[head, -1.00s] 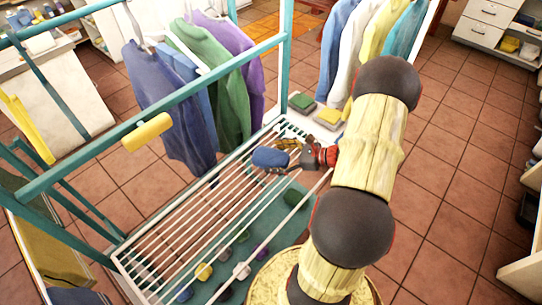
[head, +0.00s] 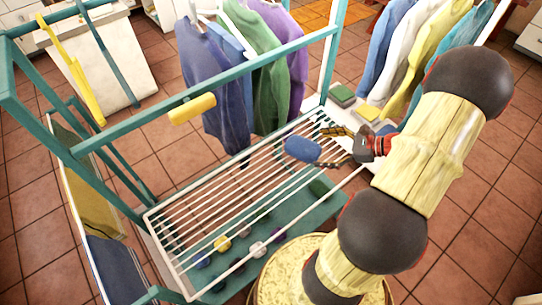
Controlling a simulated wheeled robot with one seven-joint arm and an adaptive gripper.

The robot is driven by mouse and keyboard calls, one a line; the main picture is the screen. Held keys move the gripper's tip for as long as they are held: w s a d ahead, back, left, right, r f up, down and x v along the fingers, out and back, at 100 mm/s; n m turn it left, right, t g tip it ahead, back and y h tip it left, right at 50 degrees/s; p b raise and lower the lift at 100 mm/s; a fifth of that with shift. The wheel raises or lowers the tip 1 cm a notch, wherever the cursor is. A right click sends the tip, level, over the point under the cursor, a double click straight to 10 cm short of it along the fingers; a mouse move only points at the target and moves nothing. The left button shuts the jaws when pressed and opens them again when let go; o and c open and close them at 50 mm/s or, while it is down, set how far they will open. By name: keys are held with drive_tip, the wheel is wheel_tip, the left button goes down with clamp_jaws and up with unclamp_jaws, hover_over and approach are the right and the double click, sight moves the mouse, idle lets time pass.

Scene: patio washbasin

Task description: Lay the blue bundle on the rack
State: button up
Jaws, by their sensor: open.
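The blue bundle (head: 303,149) is a small rolled blue shape. It appears to lie on the white slatted rack (head: 190,229), near the rack's far right end. My gripper (head: 328,147) is just to the right of the bundle, with its fingers spread and pointing left at it. The fingers are at the bundle's right end, and I cannot tell whether they touch it. The bundle's underside is hidden.
A teal frame with a yellow roll (head: 192,108) on its bar stands over the rack. Hanging clothes (head: 213,85) are behind. Several small rolled items lie on the teal shelf (head: 292,221) below.

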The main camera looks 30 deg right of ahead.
drive_tip(key=w+a+r+n+g+h, duration=0.1)
drive_tip(key=a+r+n+g, duration=0.4)
drive_tip(key=a, duration=0.3)
drive_tip(key=a+r+n+g, duration=0.2)
drive_tip(key=a+r+n, duration=0.4)
drive_tip(key=a+n, duration=0.25)
drive_tip(key=s+a+r+n+t+h, duration=0.2)
drive_tip(key=s+a+r+n+h, duration=0.4)
drive_tip(key=a+r+n, duration=0.5)
drive_tip(key=s+r+n, duration=0.1)
drive_tip(key=n, duration=0.2)
drive_tip(key=shift+s+a+r+t, duration=0.2)
drive_tip(key=shift+a+t, duration=0.05)
drive_tip(key=shift+t, duration=0.05)
drive_tip(key=shift+d, duration=0.15)
